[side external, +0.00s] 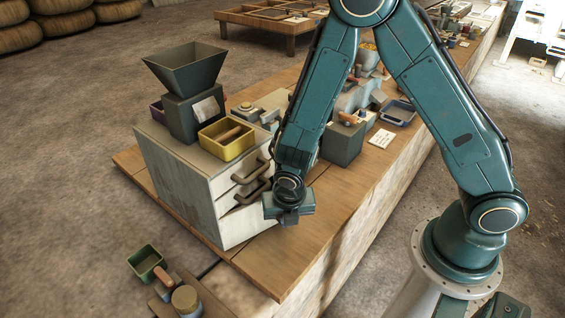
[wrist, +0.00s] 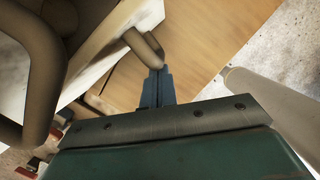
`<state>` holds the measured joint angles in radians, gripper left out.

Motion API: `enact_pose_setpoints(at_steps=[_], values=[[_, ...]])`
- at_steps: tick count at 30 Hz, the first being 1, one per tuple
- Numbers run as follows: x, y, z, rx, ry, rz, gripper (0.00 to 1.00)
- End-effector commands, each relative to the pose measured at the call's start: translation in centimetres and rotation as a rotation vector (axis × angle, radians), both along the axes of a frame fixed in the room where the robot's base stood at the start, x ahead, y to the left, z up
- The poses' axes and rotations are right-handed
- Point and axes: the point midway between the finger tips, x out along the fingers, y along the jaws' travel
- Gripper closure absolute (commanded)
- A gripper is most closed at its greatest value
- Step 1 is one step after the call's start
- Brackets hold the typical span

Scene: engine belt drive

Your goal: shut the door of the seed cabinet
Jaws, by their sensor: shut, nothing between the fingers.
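The seed cabinet (side external: 185,195) is a pale, worn box on the wooden bench in the side external view. Brown handles (side external: 252,182) stick out of its front face, which is partly hidden by my arm. I cannot tell how far its door stands open. My gripper (side external: 290,219) is shut and empty, low in front of the cabinet front, at its right. In the wrist view, my gripper's closed fingers (wrist: 157,88) are close to the end of a brown handle (wrist: 143,48) on a white panel (wrist: 108,42); contact is unclear. A larger brown handle (wrist: 38,75) is at the left.
A grey hopper (side external: 187,72) and a yellow tray (side external: 226,139) sit on top of the cabinet. A dark box (side external: 342,142) and a blue-grey tray (side external: 398,112) stand behind my forearm. The bench (side external: 285,262) is bare in front of and right of the gripper.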

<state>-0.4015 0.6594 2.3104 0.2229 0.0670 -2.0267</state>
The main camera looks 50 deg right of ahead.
Motion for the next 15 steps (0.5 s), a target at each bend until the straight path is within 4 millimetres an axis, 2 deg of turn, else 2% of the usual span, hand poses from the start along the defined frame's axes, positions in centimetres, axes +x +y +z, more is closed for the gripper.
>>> enact_pose_setpoints(at_steps=[15], values=[[0.30, -0.20, 0.02, 0.001, -0.001, 0.046, 1.00]])
